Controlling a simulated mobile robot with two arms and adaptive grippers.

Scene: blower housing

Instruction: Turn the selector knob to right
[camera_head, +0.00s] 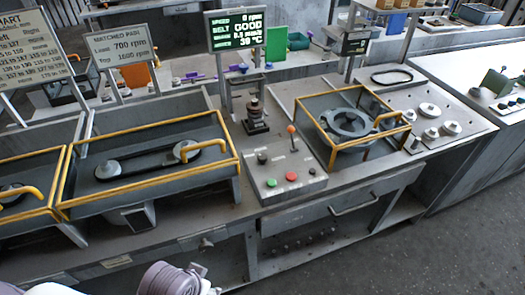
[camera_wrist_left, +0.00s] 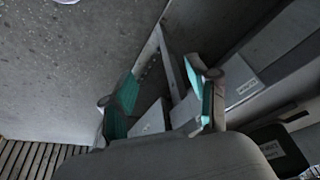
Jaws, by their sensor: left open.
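A grey control box (camera_head: 284,172) stands at the front of the bench in the head view. The knob is not seen in that view. My right gripper is not in view.
A lit display (camera_head: 235,31) stands behind the box. Yellow-railed bays flank it: a belt bay (camera_head: 150,205) to the left and a ring-shaped housing (camera_head: 346,123) to the right. Below are a drawer handle (camera_head: 354,204) and a shelf. Open floor (camera_head: 440,250) lies at the front right.

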